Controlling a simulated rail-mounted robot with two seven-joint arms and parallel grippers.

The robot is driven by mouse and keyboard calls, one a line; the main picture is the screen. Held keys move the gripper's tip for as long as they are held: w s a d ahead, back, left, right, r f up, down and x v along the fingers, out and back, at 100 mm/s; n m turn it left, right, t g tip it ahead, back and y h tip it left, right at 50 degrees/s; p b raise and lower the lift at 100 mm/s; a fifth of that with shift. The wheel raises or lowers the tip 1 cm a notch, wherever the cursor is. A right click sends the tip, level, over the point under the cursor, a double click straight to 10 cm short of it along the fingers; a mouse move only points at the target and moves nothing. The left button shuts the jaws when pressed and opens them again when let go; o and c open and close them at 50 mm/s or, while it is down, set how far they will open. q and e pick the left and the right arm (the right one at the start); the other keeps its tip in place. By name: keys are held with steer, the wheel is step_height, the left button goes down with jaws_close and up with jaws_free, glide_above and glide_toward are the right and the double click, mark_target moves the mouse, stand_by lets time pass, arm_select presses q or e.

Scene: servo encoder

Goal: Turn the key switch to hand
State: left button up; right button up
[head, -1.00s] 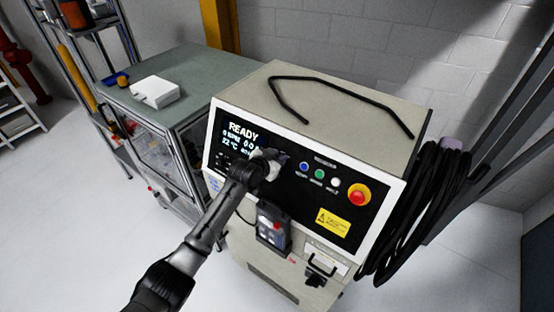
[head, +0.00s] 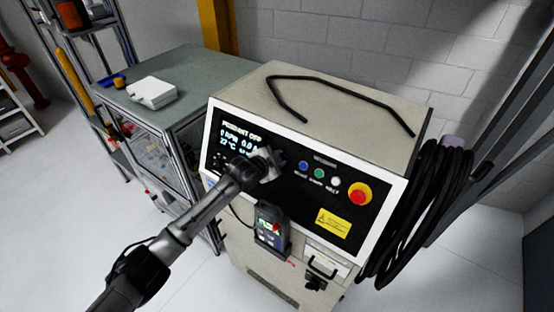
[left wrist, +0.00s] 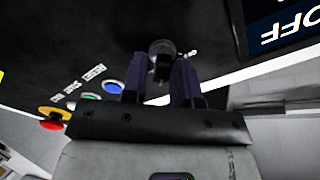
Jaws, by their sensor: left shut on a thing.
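The key switch (left wrist: 162,50) sits on the black front panel of the beige cabinet (head: 330,100). In the left wrist view it is a round metal collar with a dark key in it. My left gripper (left wrist: 161,72) is at the panel, its two fingers either side of the key and shut on it. In the head view my left gripper (head: 272,165) covers the switch, so its position there is hidden. The panel display (head: 240,140) shows text that seems to read "PENDANT OFF", with "0 RPM" and "22 °C" below. My right gripper is not in view.
Blue, green and white buttons and a red emergency stop (head: 360,194) are right of my gripper. A pendant (head: 270,232) hangs below the panel. A bench with a white case (head: 152,93) stands left. Black cable coils (head: 430,210) hang at the right side.

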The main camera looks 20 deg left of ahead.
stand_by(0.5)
arm_select(q)
steer(key=o, duration=0.6)
steer(key=shift+o, duration=0.2)
steer(key=b+v, duration=0.3)
steer(key=v, duration=1)
steer(key=shift+s+r, duration=0.25)
steer(key=shift+s, duration=0.1)
